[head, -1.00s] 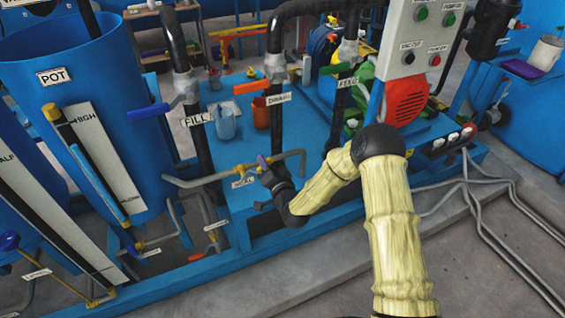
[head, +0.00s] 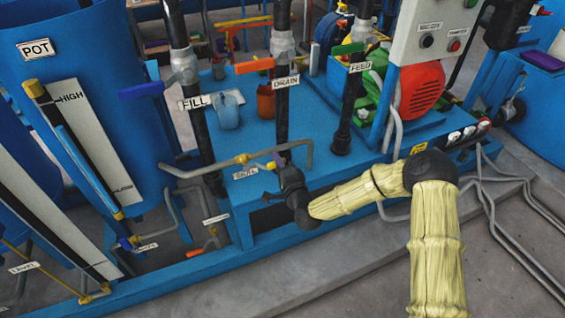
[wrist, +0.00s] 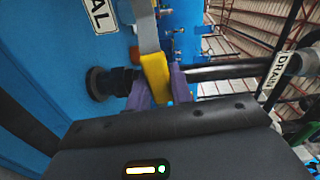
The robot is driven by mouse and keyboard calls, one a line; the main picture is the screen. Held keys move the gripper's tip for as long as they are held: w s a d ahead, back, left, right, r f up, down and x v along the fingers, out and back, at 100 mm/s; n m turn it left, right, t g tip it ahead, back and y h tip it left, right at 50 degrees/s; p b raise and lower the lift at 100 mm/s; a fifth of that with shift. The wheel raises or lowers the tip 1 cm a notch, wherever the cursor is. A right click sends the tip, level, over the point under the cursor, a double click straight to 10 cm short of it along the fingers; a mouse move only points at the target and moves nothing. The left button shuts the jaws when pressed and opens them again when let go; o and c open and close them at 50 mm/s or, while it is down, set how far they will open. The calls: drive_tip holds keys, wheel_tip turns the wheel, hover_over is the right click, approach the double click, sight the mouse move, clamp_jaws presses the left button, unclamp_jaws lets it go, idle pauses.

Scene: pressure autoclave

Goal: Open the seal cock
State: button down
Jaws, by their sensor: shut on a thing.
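The seal cock (head: 242,158) is a yellow fitting on a thin grey pipe, above the white SEAL label (head: 246,172) at the front edge of the blue skid. My gripper (head: 275,167) is just right of the fitting, beside the label. In the wrist view its purple fingers close on both sides of the yellow handle (wrist: 155,76), so it is shut on it. The SEAL label is partly in the wrist view at the upper left. The handle's far end and the cock's inside are hidden.
FILL (head: 203,140) and FEED (head: 349,105) pipes stand to either side.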

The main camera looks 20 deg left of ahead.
drive_tip(key=shift+f+m+b, duration=0.3)
drive_tip(key=shift+f+m, duration=0.3)
drive_tip(key=shift+m, duration=0.1)
drive_tip(key=shift+d, duration=0.1)
drive_tip(key=c, duration=1.2)
unclamp_jaws()
drive_tip(key=shift+c, duration=0.2)
drive_tip(key=v, duration=1.7)
drive_tip(key=shift+p, duration=0.35)
drive_tip(key=shift+s, duration=0.15)
